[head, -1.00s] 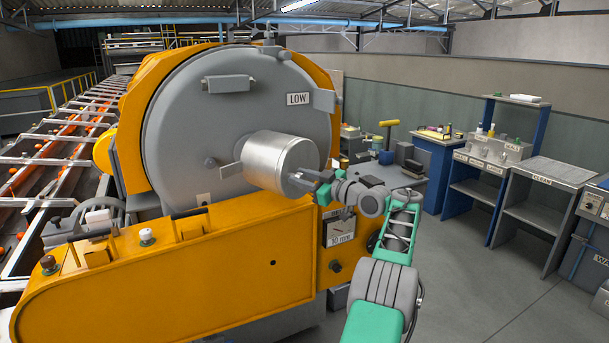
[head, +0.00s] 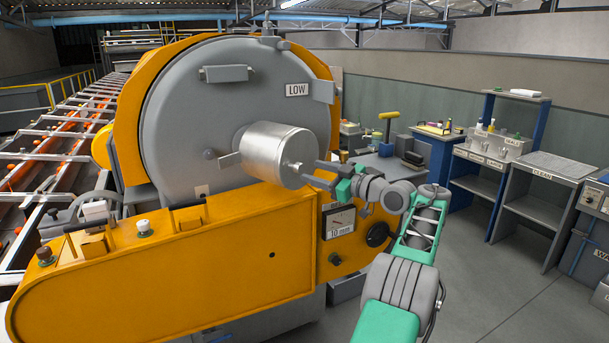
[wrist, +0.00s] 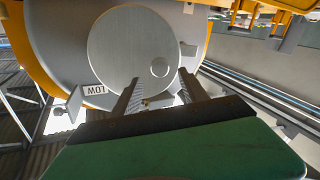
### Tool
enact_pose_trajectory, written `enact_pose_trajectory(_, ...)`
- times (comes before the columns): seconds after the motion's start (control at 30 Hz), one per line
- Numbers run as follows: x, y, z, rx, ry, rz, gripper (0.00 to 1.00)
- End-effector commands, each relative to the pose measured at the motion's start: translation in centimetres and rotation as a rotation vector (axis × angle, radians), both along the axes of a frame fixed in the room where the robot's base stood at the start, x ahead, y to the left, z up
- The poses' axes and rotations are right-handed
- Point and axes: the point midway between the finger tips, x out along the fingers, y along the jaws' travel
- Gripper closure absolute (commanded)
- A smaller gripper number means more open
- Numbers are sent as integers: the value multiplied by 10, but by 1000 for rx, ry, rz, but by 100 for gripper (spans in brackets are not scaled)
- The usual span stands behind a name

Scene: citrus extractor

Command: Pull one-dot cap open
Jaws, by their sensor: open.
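A large silver cylindrical cap (head: 272,148) sticks out of the lower right of the round grey door, with a small light knob (head: 293,168) on its end face. In the wrist view the flat cap face (wrist: 125,45) fills the upper middle, and a small round disc (wrist: 160,67) sits on its lower right. I cannot make out a dot marking. My gripper (head: 312,174) is open and empty, just right of the cap's end face in the head view. In the wrist view its two fingers (wrist: 157,90) point at the face, with the disc between and beyond their tips.
The grey door (head: 180,105) has a LOW plate (head: 297,90) above the cap. The orange housing (head: 160,275) runs below, with a 10 mm gauge (head: 339,223) under my gripper. A workbench (head: 375,170) and shelves stand at right. The floor (head: 500,290) there is clear.

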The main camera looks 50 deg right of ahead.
Motion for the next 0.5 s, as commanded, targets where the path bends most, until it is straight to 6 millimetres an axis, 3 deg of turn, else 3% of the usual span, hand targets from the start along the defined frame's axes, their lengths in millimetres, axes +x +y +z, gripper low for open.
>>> enact_pose_trajectory(0.13,-15,-1,-1,0,0,0,49)
enact_pose_trajectory(0.37,-16,0,1,0,-1,1,49)
enact_pose_trajectory(0.5,-3,3,-7,29,40,-11,60)
